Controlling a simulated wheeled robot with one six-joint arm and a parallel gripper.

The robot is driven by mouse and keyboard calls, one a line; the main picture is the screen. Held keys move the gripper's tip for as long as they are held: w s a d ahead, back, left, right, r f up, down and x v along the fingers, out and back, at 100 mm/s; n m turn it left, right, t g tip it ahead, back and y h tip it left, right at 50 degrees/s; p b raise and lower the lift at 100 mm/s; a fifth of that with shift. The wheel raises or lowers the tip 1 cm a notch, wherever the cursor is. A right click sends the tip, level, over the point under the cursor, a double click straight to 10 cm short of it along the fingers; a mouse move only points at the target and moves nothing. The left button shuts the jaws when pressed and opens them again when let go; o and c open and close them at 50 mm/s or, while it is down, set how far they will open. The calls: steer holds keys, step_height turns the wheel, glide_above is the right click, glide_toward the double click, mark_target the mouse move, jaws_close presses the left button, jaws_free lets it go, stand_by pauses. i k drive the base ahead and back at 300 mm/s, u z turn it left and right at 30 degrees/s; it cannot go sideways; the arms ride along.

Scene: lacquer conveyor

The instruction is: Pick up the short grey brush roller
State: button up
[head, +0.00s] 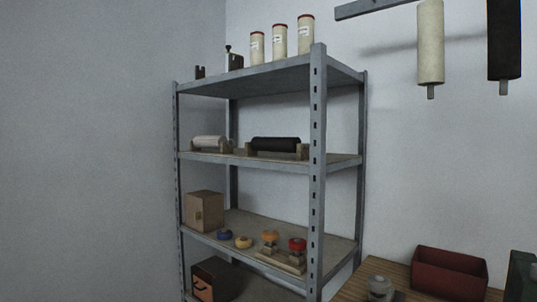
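A short pale grey-white roller (209,142) lies on its side in a holder at the left of the shelf unit's second level from the top. It is the closest match to the short grey brush roller, but I cannot make out any bristles. A longer black roller (276,144) lies between wooden end blocks to its right on the same shelf. A cream roller (430,42) and a black roller (504,40) hang upright from a rail at the upper right. My gripper is not in view.
The grey metal shelf unit (318,170) has a front post near the rollers' right. Canisters (279,40) stand on top. A wooden box (205,211) and several coloured round pieces sit lower. A red bin (449,273) and a grey rounded object (380,286) are on the bench.

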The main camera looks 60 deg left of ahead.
mark_target(207, 142)
steer(key=u, duration=2.35)
steer(key=i, duration=2.45)
steer(key=z, duration=0.25)
